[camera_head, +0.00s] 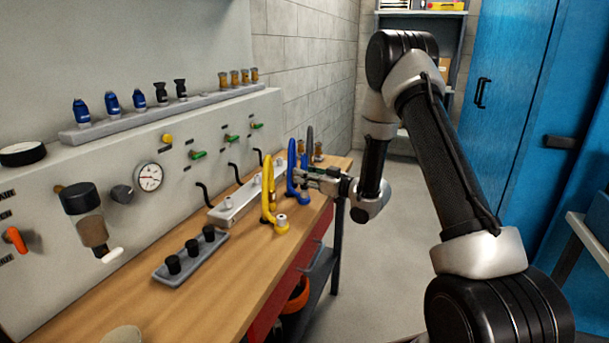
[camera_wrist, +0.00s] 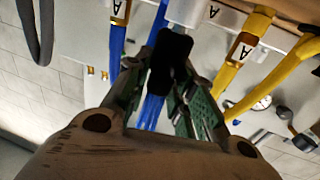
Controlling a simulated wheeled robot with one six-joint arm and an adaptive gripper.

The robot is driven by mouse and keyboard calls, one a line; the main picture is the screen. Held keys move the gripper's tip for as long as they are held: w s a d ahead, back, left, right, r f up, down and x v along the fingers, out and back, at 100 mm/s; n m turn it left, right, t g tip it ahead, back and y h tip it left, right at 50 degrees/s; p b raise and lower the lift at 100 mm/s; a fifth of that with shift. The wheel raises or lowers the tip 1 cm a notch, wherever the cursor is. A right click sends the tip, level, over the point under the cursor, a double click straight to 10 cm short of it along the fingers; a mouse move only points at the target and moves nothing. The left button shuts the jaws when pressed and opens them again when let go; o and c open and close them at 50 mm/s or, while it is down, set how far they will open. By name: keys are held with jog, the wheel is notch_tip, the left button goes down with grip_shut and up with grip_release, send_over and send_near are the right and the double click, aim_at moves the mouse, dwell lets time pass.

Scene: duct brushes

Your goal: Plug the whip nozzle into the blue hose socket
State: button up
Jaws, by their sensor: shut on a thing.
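My gripper (camera_head: 312,174) is beside the upper part of the blue hose (camera_head: 292,172) at the bench's far right. In the wrist view my gripper (camera_wrist: 170,85) is shut on a small black piece, which I take to be the whip nozzle (camera_wrist: 168,60). The blue hose shows behind it in the wrist view (camera_wrist: 116,42), passing on both sides of the jaws. A white collar marked A (camera_wrist: 190,12) is just beyond the nozzle's end. I cannot tell whether nozzle and collar touch. The socket opening is hidden.
A yellow hose (camera_head: 267,195) stands to the left of the blue one, and a grey hose (camera_head: 309,145) behind it. A grey tray (camera_head: 160,275) with black pieces lies nearer on the bench (camera_head: 235,285). A ledge (camera_head: 95,134) holds several fittings. The aisle floor is clear.

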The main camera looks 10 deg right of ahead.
jog(key=shift+f, duration=0.15)
jog(key=o, duration=1.1)
jog(key=shift+f, duration=0.1)
jog(key=v, duration=1.2)
